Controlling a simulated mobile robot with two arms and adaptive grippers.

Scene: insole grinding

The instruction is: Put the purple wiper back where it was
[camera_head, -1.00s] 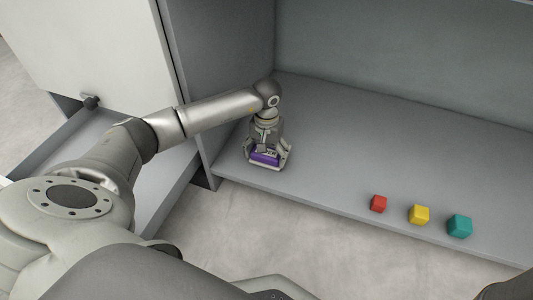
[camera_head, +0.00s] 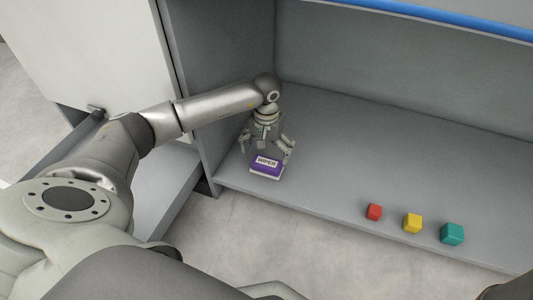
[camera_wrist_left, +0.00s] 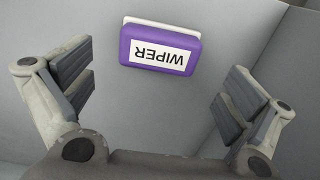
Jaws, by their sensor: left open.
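The purple wiper (camera_head: 266,168) lies on the grey shelf near its left end, close to the front edge. It has a white label reading WIPER and a pale base. It also shows in the left wrist view (camera_wrist_left: 160,50), apart from both fingers. My left gripper (camera_head: 267,148) is open and empty just above and behind the wiper. In the left wrist view its two fingers (camera_wrist_left: 155,95) are spread wide, with a gap on each side of the wiper. My right gripper is not in view.
A side wall (camera_head: 215,70) stands left of my gripper. A drawer (camera_head: 165,185) is open at the left.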

